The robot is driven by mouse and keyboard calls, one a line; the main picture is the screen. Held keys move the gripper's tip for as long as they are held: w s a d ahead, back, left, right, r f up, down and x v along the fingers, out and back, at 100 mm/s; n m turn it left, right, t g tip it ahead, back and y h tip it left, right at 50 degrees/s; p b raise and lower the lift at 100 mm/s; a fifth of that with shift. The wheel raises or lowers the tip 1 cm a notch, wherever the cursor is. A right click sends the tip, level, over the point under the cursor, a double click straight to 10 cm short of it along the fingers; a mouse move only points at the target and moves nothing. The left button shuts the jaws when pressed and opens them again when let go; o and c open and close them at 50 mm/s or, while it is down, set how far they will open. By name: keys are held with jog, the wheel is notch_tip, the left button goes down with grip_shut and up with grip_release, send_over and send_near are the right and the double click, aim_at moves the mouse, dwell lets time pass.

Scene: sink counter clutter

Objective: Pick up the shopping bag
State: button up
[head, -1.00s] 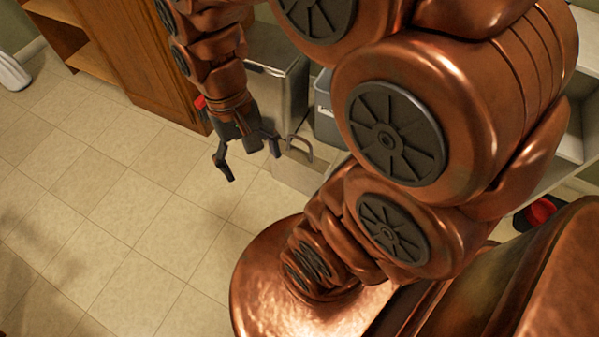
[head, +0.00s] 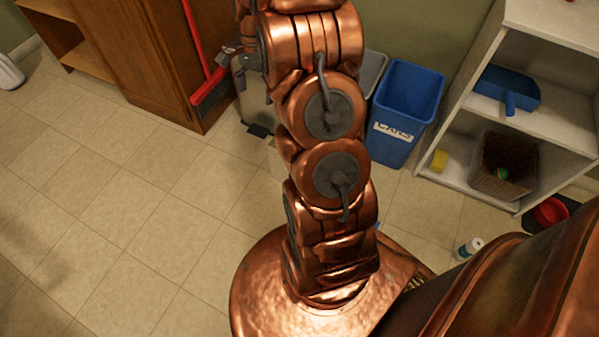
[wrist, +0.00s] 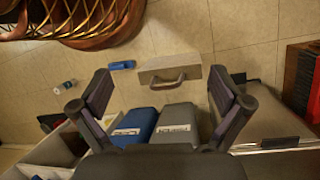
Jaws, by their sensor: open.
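In the head view my arm hides nearly all of the bag; only a pale sliver (head: 275,160) shows beside the arm. The gripper itself is mostly hidden there.
A blue bin marked CANS (head: 408,110) and a grey bin (head: 372,72) stand behind my arm. A red broom (head: 200,45) leans by the wooden cabinet (head: 140,60). White shelves (head: 550,120) are at right. A small bottle (head: 468,248) lies near my base.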

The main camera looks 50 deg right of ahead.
jog(key=s+d+f+m+t+y+b, duration=0.1)
jog(key=s+d+f+m+b, duration=0.15)
jog(key=d+f+m, duration=0.95)
jog(key=s+d+f+m+t+y+b, duration=0.15)
jog(key=d+f+m+b, duration=0.25)
jog(key=d+f, duration=1.45)
jog(key=shift+h, duration=0.35)
jog(key=shift+w+a+f+b, duration=0.1)
jog(key=shift+a+f+b, duration=0.45)
jog(key=shift+a, duration=1.9)
jog(key=shift+w+a+f+b, duration=0.1)
jog(key=shift+a+f+b, duration=0.5)
jog(key=shift+a, duration=1.85)
jog(key=shift+w+a+f+b, duration=0.1)
jog(key=shift+a+f+b, duration=0.45)
jog(key=shift+a, duration=1.9)
jog(key=b+x, duration=0.1)
jog(key=x, duration=0.4)
jog(key=shift+a, duration=0.1)
jog(key=c, duration=1.6)
